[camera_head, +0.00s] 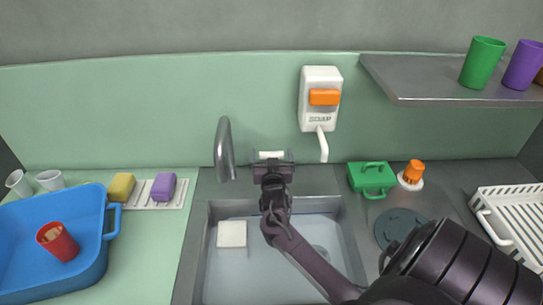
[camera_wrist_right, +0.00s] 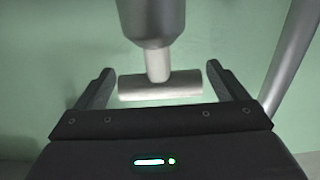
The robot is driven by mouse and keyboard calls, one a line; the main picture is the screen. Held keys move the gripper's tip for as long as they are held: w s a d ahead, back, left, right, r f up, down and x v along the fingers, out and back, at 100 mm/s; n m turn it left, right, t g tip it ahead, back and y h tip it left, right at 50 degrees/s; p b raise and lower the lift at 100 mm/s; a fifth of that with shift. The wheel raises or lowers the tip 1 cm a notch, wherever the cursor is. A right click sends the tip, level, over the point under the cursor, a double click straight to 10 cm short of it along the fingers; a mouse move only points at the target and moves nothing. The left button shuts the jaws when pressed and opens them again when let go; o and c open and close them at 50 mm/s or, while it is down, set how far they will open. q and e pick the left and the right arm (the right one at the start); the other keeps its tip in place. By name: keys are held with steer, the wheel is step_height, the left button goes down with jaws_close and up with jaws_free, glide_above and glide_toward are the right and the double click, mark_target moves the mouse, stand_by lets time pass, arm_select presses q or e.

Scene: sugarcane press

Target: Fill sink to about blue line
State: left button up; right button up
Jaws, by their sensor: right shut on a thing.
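The grey sink (camera_head: 278,275) is at the middle front in the head view. A thin blue line (camera_head: 312,213) shows along its back inner wall. No clear water surface or stream shows. The grey tap spout (camera_head: 224,150) rises behind the sink's left part. My right gripper (camera_head: 272,157) is behind the sink, right of the spout, shut on the pale T-shaped tap handle (camera_head: 271,154). In the right wrist view the handle's crossbar (camera_wrist_right: 160,84) lies between the two fingers (camera_wrist_right: 163,76). My right arm covers part of the sink. My left gripper is not in view.
A white block (camera_head: 232,234) is in the sink at the left. A blue tub (camera_head: 95,270) with a red cup (camera_head: 58,241) stands left. A white soap dispenser (camera_head: 320,80) hangs above. A green box (camera_head: 372,179) and a white rack (camera_head: 510,215) are right.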

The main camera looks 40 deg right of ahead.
steer(key=shift+s+d+r+n+t+y+p, duration=0.1)
steer(key=shift+n+t+y+p, duration=0.3)
steer(key=shift+n+t+y, duration=1.1)
steer(key=shift+n+y, duration=0.55)
steer(key=shift+y, duration=0.55)
steer(key=shift+n+t+y, duration=0.4)
steer(key=shift+n+y, duration=0.55)
steer(key=shift+y, duration=0.85)
steer(key=o, duration=0.7)
steer(key=shift+c, duration=0.2)
steer(key=s+a, duration=0.1)
steer(key=s, duration=0.6)
steer(key=shift+s+a, duration=0.25)
steer(key=shift+s, duration=0.05)
